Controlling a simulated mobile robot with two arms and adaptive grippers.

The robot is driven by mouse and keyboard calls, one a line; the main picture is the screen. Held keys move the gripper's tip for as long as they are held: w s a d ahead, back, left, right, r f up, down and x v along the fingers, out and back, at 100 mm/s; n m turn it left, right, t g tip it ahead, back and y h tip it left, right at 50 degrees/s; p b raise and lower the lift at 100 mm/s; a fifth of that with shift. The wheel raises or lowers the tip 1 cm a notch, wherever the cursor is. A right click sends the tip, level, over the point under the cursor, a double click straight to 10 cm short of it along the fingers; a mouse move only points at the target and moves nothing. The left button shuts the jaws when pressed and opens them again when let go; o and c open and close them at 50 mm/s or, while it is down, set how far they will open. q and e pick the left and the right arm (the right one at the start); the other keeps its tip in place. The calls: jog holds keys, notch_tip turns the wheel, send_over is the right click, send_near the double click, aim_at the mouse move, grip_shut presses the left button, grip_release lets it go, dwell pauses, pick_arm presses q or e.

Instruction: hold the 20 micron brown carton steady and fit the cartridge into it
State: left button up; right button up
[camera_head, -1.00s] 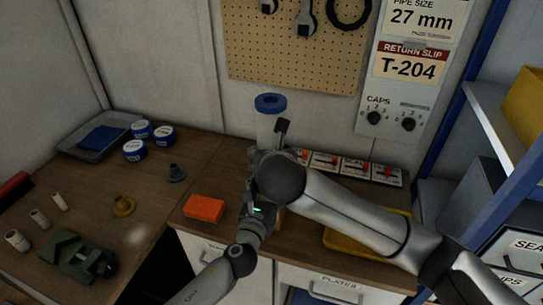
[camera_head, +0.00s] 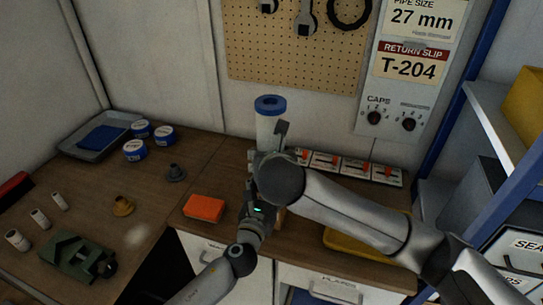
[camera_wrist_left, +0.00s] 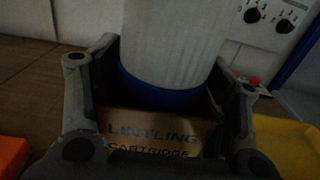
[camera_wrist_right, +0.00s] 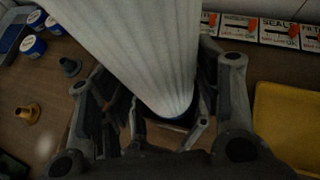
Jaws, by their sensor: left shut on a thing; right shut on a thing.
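The brown carton (camera_wrist_left: 155,132), lettered "LINTLING CARTRIDGE", is held between the fingers of my left gripper (camera_wrist_left: 165,95), which is shut on it. Its 20 micron marking cannot be read. The white pleated cartridge (camera_wrist_right: 150,50) is in my right gripper (camera_wrist_right: 170,115), which is shut on it. In the head view the cartridge (camera_head: 267,130) stands nearly upright with a blue ring cap on top. Its lower blue cap (camera_wrist_left: 165,92) is at the carton's mouth; how deep it sits cannot be told.
An orange block (camera_head: 204,208) lies left of the grippers, and a yellow tray (camera_head: 345,240) lies right, under my right arm. Blue-lidded tubs (camera_head: 135,150), fittings (camera_head: 123,206) and a green vise (camera_head: 75,257) stand on the left bench. A pegboard (camera_head: 285,55) is behind.

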jog(key=shift+f, duration=0.8)
jog(key=shift+f, duration=0.35)
jog(key=shift+f, duration=1.45)
jog(key=o, duration=1.2)
jog(key=shift+o, duration=0.7)
jog(key=shift+a, duration=0.1)
jog(key=shift+s, duration=0.1)
jog(key=shift+s, duration=0.1)
